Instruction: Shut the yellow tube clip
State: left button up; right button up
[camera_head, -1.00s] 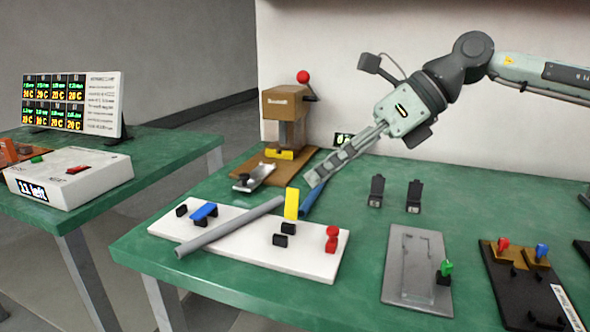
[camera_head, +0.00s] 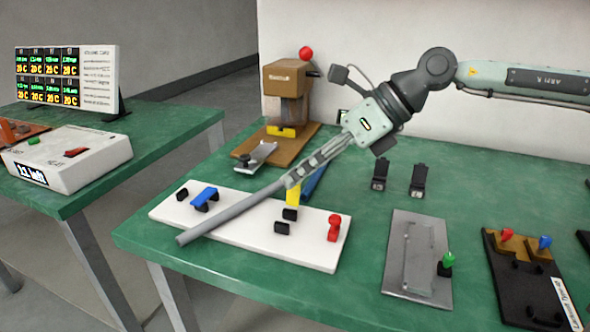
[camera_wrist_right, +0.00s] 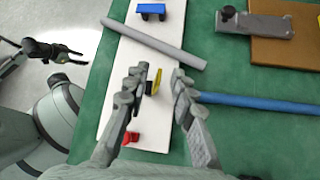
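The yellow tube clip (camera_head: 293,197) stands upright, lid raised, on the white board (camera_head: 312,256); the wrist view also shows it (camera_wrist_right: 154,82). My right gripper (camera_head: 291,181) is at the clip's top, partly covering it in the head view. In the wrist view its fingers (camera_wrist_right: 157,80) are apart, with the yellow clip between them in the picture; contact cannot be told. A grey tube (camera_head: 232,217) lies slanted across the board, its far end near the clip. My left gripper (camera_wrist_right: 55,52) shows small at the wrist view's left edge, its opening unclear.
The board also bears a blue clip (camera_head: 204,196), black holders (camera_head: 282,228) and a red clip (camera_head: 334,228). A blue tube (camera_head: 314,182) lies behind the gripper. A brown press (camera_head: 287,85) stands behind. A grey plate (camera_head: 407,285) lies to the right.

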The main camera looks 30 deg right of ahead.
jog(key=shift+x, duration=0.85)
grip_shut()
